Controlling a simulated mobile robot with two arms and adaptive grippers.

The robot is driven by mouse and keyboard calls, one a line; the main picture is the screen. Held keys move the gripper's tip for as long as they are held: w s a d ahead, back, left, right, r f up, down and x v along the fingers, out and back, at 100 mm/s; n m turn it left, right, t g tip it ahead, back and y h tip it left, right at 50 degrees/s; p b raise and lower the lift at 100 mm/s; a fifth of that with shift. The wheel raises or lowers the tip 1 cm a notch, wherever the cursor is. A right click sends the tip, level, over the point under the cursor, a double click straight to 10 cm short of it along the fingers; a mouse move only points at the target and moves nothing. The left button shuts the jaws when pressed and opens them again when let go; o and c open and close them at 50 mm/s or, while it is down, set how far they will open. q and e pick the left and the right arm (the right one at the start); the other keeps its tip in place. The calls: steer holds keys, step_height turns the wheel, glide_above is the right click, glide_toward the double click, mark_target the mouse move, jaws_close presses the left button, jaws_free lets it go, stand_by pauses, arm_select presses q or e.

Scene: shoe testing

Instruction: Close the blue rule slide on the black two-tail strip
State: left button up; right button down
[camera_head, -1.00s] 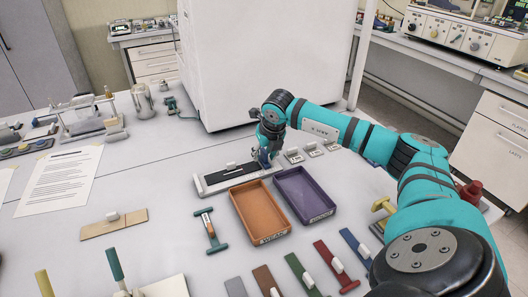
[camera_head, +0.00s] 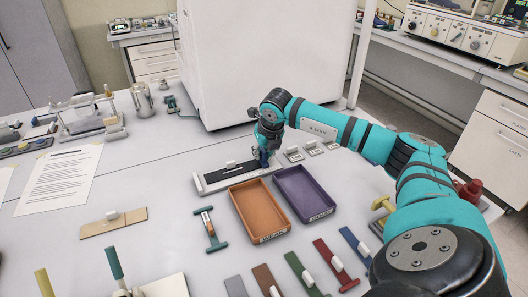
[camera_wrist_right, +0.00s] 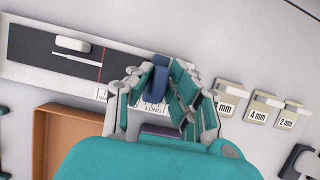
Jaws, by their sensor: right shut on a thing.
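The black strip (camera_head: 226,170) lies flat on a pale rule board (camera_head: 202,189) behind the two trays. In the right wrist view the strip (camera_wrist_right: 30,45) shows with a white block, a thin white bar and a red line across it. The blue rule slide (camera_wrist_right: 159,79) is at the board's right end, by the printed word "LONG". My right gripper (camera_head: 264,160) is down at that end, its fingers (camera_wrist_right: 157,92) on both sides of the slide and shut on it. The fingers hide part of the slide and the strip's right end. My left gripper is out of view.
An orange tray (camera_head: 237,208) and a purple tray (camera_head: 276,182) stand just in front of the board. Small labelled gauge blocks (camera_wrist_right: 262,108) lie to its right. A green T-shaped tool (camera_head: 210,228) lies front left. A large white cabinet (camera_head: 260,60) stands behind.

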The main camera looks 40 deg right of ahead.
steer(key=shift+w+a, duration=0.2)
steer(key=shift+a, duration=0.3)
steer(key=shift+w+a, duration=0.15)
steer(key=shift+a, duration=0.35)
steer(key=c, duration=1.3)
jaws_free()
steer(key=shift+r, duration=0.15)
steer(key=v, duration=1.2)
